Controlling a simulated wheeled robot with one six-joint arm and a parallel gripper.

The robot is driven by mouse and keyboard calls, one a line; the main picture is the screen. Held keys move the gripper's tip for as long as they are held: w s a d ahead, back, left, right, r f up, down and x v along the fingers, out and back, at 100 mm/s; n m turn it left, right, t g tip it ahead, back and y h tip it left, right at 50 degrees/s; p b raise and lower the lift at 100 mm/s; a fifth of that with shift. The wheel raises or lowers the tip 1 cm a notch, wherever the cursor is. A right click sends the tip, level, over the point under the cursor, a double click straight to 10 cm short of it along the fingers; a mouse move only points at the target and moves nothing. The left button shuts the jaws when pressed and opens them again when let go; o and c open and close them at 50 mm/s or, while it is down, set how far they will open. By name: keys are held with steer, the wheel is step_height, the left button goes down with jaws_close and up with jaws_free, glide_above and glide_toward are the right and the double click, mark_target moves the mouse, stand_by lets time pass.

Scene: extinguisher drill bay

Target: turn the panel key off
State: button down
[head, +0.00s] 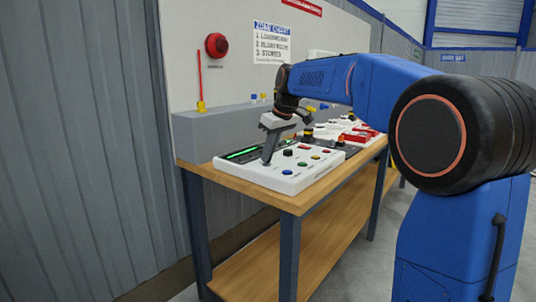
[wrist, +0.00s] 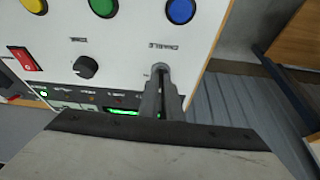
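The white control panel (head: 262,176) lies on the wooden bench. In the wrist view its key lock (wrist: 160,69) shows as a small silver round under the label ENABLE, close to the panel's edge. My gripper (wrist: 161,84) reaches down to this lock with its two fingers close together, only a thin gap between them. They appear closed on the panel key, which is mostly hidden between the fingertips. In the head view my gripper (head: 267,162) points down at the panel's left part; the key cannot be made out there.
Near the lock are a blue button (wrist: 180,10), a green button (wrist: 103,7), a black zone knob (wrist: 86,67) and a red switch (wrist: 24,58). A grey box (head: 205,135) stands behind the panel. Other panels with red parts (head: 360,134) lie farther along the bench (head: 290,200).

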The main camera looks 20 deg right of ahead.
steer(key=shift+n, duration=0.4)
steer(key=c, duration=2)
jaws_free()
steer(key=v, duration=1.7)
steer(key=shift+d+r, duration=0.15)
steer(key=shift+r, duration=0.1)
steer(key=s+f+m+h, duration=0.1)
steer(key=s+f+m, duration=0.1)
steer(key=s+f, duration=1)
steer(key=s+d+f+m, duration=0.1)
steer(key=s+f+m, duration=0.2)
steer(key=s+f, duration=0.9)
steer(key=s+d+f+m+t+h, duration=0.1)
steer(key=s+f+m, duration=0.1)
steer(key=s+f, duration=1.1)
steer(key=shift+s+d+h, duration=0.15)
steer(key=shift+d+h, duration=0.1)
steer(key=shift+h, duration=0.05)
